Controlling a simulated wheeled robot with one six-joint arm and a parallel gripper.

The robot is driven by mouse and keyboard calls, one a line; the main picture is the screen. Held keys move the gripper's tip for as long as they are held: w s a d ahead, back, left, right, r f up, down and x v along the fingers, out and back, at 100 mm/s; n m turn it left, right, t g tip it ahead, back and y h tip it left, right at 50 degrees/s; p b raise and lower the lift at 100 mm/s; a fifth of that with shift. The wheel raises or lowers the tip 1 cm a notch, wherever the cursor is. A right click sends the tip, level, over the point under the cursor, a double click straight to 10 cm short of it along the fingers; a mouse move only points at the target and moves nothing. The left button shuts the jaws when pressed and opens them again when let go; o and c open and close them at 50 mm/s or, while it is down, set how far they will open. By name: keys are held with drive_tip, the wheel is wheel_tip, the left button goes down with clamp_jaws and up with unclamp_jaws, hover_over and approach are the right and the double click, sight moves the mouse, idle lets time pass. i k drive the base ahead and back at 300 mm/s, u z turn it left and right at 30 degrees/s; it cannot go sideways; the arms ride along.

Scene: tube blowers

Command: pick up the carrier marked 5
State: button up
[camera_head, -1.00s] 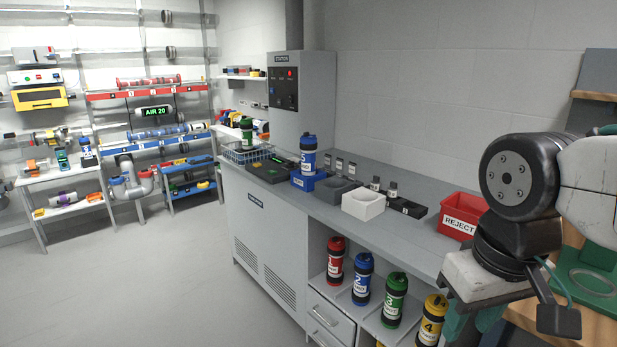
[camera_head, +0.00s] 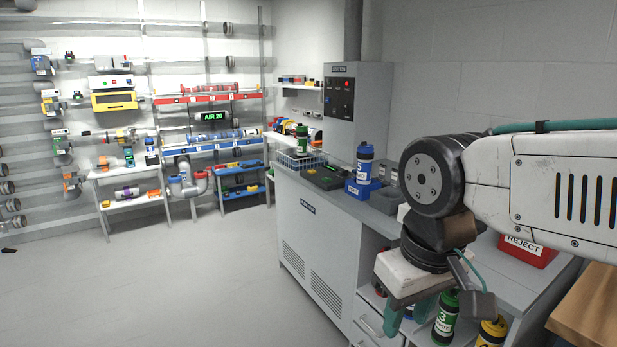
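My gripper (camera_head: 409,312) hangs in front of the counter's lower shelf, to the right of and nearer than this carrier. Its teal fingers look apart, with nothing seen between them. A green carrier marked 3 (camera_head: 445,318) and a yellow carrier (camera_head: 491,333) stand on the lower shelf beside my gripper. My arm and gripper hide much of the counter and shelf.
A red REJECT bin (camera_head: 527,251) sits on the counter at right. A green carrier (camera_head: 302,141) stands by a wire basket (camera_head: 300,160) at the counter's far end. Racks of tubes line the back wall.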

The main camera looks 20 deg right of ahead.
sight(365, 157)
drive_tip(key=u, duration=0.25)
drive_tip(key=i, duration=1.45)
drive_tip(key=z, duration=1.15)
drive_tip(key=i, duration=0.55)
drive_tip(key=z, duration=0.65)
